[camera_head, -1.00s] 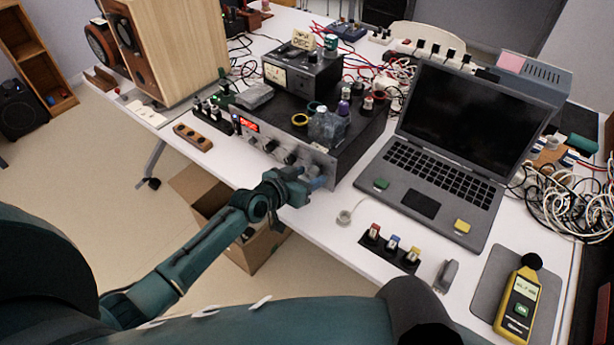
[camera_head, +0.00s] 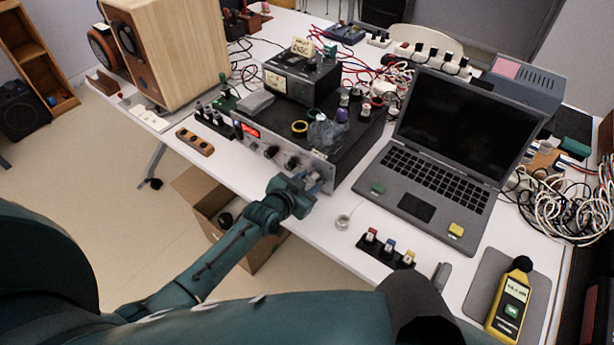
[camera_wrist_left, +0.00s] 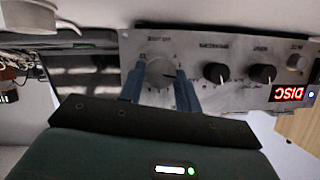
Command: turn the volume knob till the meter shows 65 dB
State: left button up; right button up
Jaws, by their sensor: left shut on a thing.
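The amplifier (camera_head: 262,146) is a dark box with a silver front panel and a red lit display. The big silver volume knob (camera_wrist_left: 160,73) sits on its panel in the left wrist view. My left gripper (camera_wrist_left: 161,84) is shut on this knob, with one blue finger on each side. In the head view my left gripper (camera_head: 312,182) is at the right end of the panel and hides the knob. The yellow sound meter (camera_head: 510,307) lies on a grey mat at the right front. Its digits are too small to read surely. My right gripper is not in view.
An open laptop (camera_head: 455,150) stands right of the amplifier. A wooden speaker (camera_head: 165,50) stands at the back left. Tangled cables (camera_head: 560,205) lie at the right.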

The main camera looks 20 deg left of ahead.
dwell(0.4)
pick_arm(q)
jog(key=o, duration=1)
jog(key=shift+c, duration=0.2)
jog(key=v, duration=1.3)
jog(key=shift+p, duration=0.4)
jog(key=shift+s+d, duration=0.1)
jog(key=shift+d, duration=0.05)
jog(key=s+d+f+n+g, duration=0.1)
jog(key=s+f, duration=0.2)
jog(key=s, duration=0.4)
jog(key=s+d+f+n+g+y, duration=0.1)
jog(key=s+d+f+n+g, duration=0.1)
jog(key=s, duration=0.5)
jog(key=shift+s+d+f, duration=0.15)
jog(key=shift+d+f, duration=0.1)
jog(key=shift+f, duration=0.35)
